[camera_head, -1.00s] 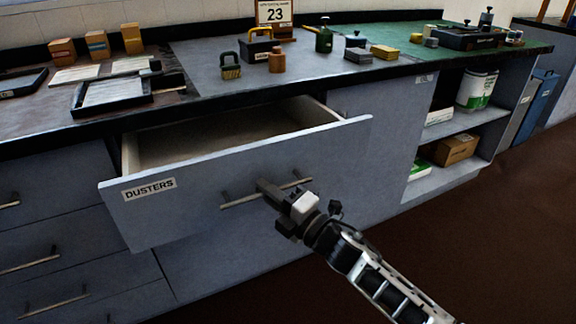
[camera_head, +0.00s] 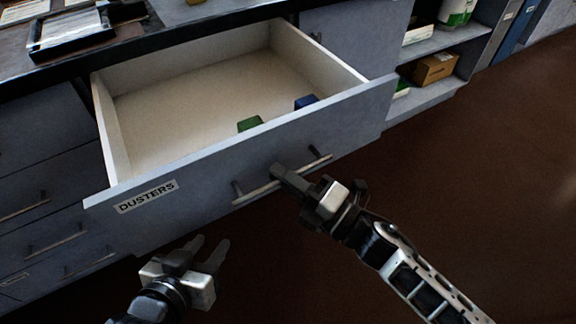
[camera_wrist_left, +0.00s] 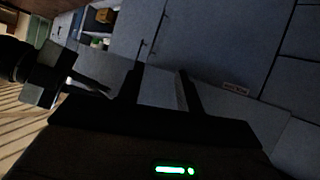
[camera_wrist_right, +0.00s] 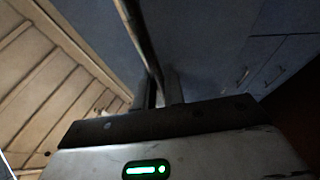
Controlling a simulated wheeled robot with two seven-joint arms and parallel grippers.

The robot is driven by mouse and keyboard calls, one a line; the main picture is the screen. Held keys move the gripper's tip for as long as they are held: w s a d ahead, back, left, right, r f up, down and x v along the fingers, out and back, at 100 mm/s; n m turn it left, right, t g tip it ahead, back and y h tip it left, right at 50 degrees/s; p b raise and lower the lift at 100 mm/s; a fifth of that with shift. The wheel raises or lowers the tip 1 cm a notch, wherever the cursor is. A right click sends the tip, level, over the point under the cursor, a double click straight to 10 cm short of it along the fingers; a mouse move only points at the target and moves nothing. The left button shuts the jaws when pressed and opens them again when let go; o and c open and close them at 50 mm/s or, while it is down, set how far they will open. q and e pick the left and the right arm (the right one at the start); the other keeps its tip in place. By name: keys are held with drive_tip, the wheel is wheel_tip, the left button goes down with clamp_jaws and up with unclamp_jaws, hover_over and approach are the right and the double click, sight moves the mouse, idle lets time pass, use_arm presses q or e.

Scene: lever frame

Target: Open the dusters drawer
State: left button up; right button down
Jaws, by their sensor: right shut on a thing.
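The dusters drawer (camera_head: 240,158) is pulled well out in the head view, with a pale interior and a grey front labelled DUSTERS (camera_head: 147,196). A green block (camera_head: 250,123) and a blue block (camera_head: 305,103) lie inside behind the front, partly hidden by it. My right gripper (camera_head: 282,174) is shut on the drawer's bar handle (camera_head: 258,192); the handle also crosses the right wrist view (camera_wrist_right: 138,38). My left gripper (camera_head: 212,254) is open and empty, below and in front of the drawer front. Its spread fingers show in the left wrist view (camera_wrist_left: 160,90).
Closed drawers with bar handles (camera_head: 53,243) are at the left. A black-framed tray (camera_head: 85,35) sits on the counter above. Open shelves with a cardboard box (camera_head: 436,68) stand at the right. The brown floor (camera_head: 480,190) is clear at the right.

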drive_tip(key=c, duration=1.5)
unclamp_jaws()
drive_tip(key=b+v, duration=0.1)
drive_tip(key=v, duration=1.5)
